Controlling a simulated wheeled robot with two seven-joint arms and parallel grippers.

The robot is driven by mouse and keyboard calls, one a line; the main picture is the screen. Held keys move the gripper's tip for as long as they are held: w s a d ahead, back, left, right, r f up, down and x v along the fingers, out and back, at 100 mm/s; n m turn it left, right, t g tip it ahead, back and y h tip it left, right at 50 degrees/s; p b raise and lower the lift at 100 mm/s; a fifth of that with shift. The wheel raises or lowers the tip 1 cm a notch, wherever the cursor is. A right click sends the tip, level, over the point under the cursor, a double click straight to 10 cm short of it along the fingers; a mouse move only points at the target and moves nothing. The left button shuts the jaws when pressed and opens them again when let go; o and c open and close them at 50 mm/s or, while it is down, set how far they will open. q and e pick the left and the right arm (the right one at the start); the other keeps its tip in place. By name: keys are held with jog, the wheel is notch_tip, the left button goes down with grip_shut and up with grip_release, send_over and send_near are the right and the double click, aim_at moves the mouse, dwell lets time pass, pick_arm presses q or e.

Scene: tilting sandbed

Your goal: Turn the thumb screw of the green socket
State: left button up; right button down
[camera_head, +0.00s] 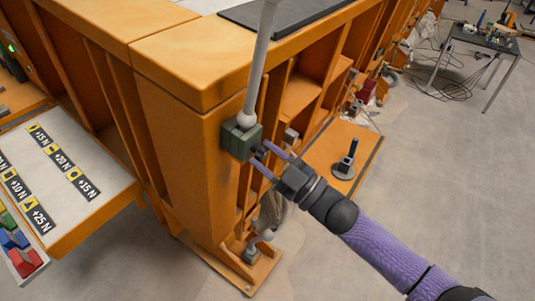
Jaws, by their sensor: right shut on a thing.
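The green socket (236,139) is a block on the corner of the orange frame, with the ball end of a grey rod seated on top of it. Its thumb screw (259,153) is a small dark knob on the side facing my arm. My right gripper (268,161) comes in from the lower right, with its two purple fingers around the thumb screw. It is shut on the screw, which the fingers partly hide. My left gripper is not in view.
The orange frame (190,150) fills the middle. A lower socket (251,255) with another ball sits near the floor. A white panel (75,190) with weight labels is at left, coloured blocks (22,262) beside it. Open floor lies to the right, a table (487,40) beyond.

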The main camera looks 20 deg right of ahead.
jog(key=shift+f, duration=0.25)
jog(key=c, duration=0.7)
grip_release()
jog(key=o, duration=0.4)
jog(key=shift+r, duration=0.15)
jog(key=shift+c, duration=0.2)
jog(key=b+v, duration=0.2)
jog(key=v, duration=0.8)
jog(key=shift+b, duration=0.3)
